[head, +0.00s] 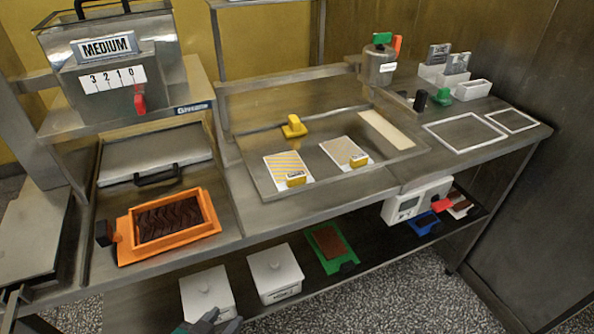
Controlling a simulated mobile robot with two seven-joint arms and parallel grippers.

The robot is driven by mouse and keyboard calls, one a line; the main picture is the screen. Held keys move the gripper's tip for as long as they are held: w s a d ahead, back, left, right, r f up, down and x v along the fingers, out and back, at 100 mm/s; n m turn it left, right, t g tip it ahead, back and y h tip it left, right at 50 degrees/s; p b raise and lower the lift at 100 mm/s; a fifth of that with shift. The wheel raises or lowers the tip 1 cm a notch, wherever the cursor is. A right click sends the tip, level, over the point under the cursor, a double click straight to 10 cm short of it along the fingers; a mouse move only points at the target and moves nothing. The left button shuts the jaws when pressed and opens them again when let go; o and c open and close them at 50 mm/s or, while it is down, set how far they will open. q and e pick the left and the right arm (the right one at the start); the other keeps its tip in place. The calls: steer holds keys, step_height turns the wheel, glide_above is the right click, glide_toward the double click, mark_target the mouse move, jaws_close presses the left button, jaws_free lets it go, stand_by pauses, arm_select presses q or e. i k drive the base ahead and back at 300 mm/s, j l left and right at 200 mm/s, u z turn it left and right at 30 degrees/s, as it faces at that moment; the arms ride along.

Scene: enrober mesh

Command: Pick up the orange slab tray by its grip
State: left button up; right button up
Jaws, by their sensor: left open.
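The orange slab tray (178,239) lies on the steel counter at the left, below the tank. It holds a dark brown ridged slab (172,218). A black block-like grip (104,233) stands at its left end. My left gripper (226,317) shows at the bottom edge of the head view, in front of the white lidded boxes. Its fingers are apart with nothing between them. It is well below and to the right of the tray in the picture, not touching it. Most of its arm is out of the frame. My right gripper is not in view.
A steel tank marked MEDIUM (106,75) with a red tap stands above the tray. A lidded panel (155,155) with a black handle lies behind it. White boxes (207,294) and a green tray (329,252) sit on the lower shelf.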

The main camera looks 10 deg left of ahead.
mark_target(155, 228)
steer(key=j+u, duration=0.15)
steer(key=u, duration=0.35)
steer(key=j+u, duration=0.1)
steer(key=u, duration=0.4)
steer(key=k+j, duration=0.1)
steer(key=j, duration=1.3)
steer(key=k+z, duration=0.05)
